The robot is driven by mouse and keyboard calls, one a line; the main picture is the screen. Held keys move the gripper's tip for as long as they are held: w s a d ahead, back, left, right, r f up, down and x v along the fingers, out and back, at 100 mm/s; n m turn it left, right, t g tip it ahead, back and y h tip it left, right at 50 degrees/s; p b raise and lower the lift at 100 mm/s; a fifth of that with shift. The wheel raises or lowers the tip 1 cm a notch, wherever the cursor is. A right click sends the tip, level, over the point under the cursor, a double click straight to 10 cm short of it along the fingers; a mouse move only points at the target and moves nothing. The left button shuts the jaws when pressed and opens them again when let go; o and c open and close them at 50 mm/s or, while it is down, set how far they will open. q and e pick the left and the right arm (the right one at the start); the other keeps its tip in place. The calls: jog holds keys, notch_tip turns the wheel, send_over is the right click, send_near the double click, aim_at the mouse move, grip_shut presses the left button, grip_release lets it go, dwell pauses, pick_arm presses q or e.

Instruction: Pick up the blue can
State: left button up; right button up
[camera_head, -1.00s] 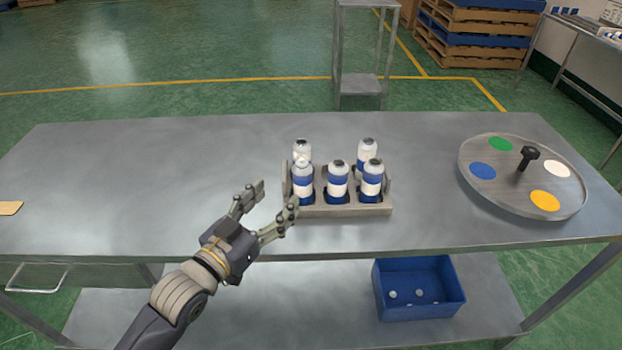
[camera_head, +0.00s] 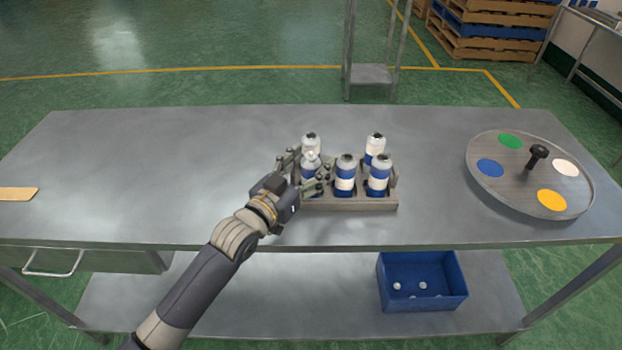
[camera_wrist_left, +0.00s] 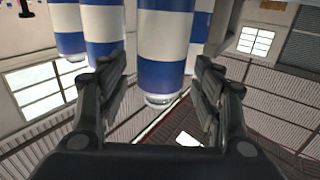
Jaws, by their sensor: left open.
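Several blue-and-white cans stand upright in a grey rack (camera_head: 352,204) on the table. The front-left blue can (camera_head: 311,187) is partly covered by my left gripper (camera_head: 304,169). That gripper is open, with one finger on each side of this can. In the left wrist view the blue can (camera_wrist_left: 163,76) shows between the spread fingers of the left gripper (camera_wrist_left: 160,68), and I see no clear contact. Other cans, such as the front-middle can (camera_head: 345,184) and front-right can (camera_head: 378,186), stand to the right. My right gripper is out of view.
A round turntable (camera_head: 520,183) with coloured spots and a black knob sits on the right of the metal table (camera_head: 150,175). A blue bin (camera_head: 423,299) holding small pale pieces is on the lower shelf. The table's left half is mostly clear.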

aim_at(311, 153)
pick_arm(q)
jog(key=shift+w+d, duration=0.2)
jog(key=shift+w, duration=0.1)
grip_shut()
jog(key=shift+r, duration=0.55)
notch_tip(311, 153, up, 2)
jog(key=shift+r+b, duration=0.2)
jog(key=shift+b, duration=0.1)
jog(key=s+r+b, duration=0.1)
jog(key=s, duration=1.5)
jog(key=shift+r+b, duration=0.3)
